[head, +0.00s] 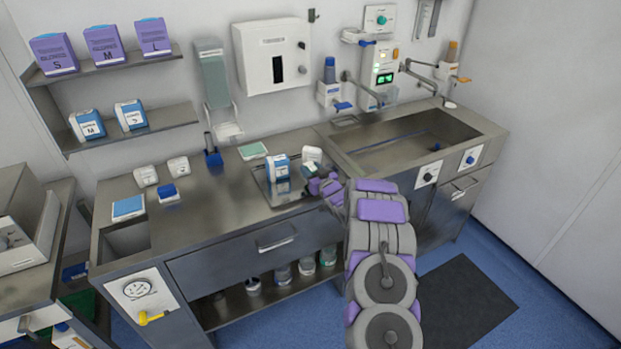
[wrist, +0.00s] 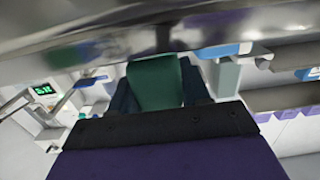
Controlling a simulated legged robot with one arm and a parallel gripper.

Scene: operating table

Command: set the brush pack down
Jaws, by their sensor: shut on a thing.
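My gripper (head: 322,184) reaches over the front right of a metal tray (head: 297,197) on the steel counter. It is shut on a small pale pack, which I take to be the brush pack (head: 312,155), close to the tray's right side. In the wrist view a dark green thing (wrist: 158,82) shows between dark jaw parts, beyond my purple and black gripper body. A blue and white box (head: 278,167) stands on the tray, left of the held pack. I cannot tell whether the held pack touches the tray.
A sink (head: 410,142) lies to the right of the tray. A pale green flat pack (head: 253,151) lies behind it. Small white packs (head: 178,166) and a blue pad (head: 128,207) are on the left counter. Bare counter (head: 215,205) lies between them and the tray.

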